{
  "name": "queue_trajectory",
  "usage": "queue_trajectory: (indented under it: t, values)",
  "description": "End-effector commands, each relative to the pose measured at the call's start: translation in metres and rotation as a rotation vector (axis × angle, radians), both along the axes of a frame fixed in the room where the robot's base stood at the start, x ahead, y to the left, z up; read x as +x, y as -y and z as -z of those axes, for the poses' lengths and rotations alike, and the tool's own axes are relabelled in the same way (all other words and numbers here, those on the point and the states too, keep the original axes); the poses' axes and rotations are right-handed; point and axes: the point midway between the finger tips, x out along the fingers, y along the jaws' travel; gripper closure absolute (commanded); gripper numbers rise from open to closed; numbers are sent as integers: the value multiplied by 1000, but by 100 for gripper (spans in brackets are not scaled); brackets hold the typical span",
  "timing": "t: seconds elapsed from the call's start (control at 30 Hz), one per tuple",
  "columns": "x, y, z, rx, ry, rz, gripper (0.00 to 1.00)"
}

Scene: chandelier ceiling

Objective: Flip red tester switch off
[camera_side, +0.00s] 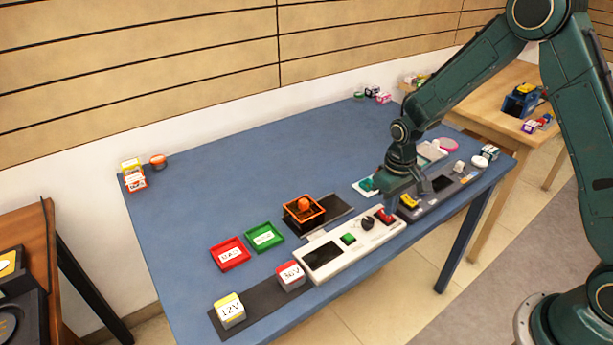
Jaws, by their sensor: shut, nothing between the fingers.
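The white tester (330,262) lies along the front of the blue table, with a dark screen at its left end. It carries a green button (348,239), a black knob (367,223) and a red switch (385,216) at its right end. My gripper (390,206) points down right at the red switch, its fingers shut with nothing in them. The fingertips partly hide the switch. I cannot tell whether they touch it, or which way the switch is tipped.
A dark grey device (440,185) with a yellow part stands right of the tester. Left are 12V (229,310) and 36V (290,275) blocks, red (230,254) and green (264,237) trays, and an orange frame (303,209).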

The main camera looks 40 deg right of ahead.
Motion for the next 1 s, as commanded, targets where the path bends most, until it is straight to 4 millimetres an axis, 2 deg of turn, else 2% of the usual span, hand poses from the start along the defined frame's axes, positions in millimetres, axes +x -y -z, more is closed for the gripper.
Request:
queue_trajectory:
  t: [1.0]
  values:
    - [0, 0, -57, 0, 2, 0, 100]
